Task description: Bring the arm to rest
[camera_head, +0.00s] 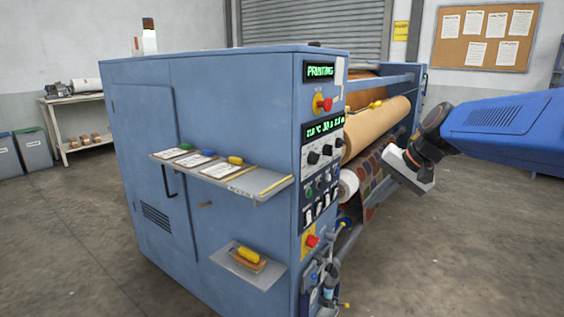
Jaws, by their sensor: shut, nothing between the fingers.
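My arm reaches in from the right edge as a blue link with a dark wrist joint. At its end, my gripper (408,170) shows as a pale grey block with dark edges, in front of the open roller side of the press. It is shut and empty; its fingertips are hard to make out at this size. The blue calender press (235,110) fills the middle of the view. Its upper display (320,71) reads PRINTING. A tan roll (377,128) and a patterned web (374,178) lie behind and left of my gripper.
A shelf (270,187) with several cards and coloured objects juts from the press, above a lower shelf (240,270) holding a yellow-handled tool. Grey floor (450,260) is open at the lower right.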

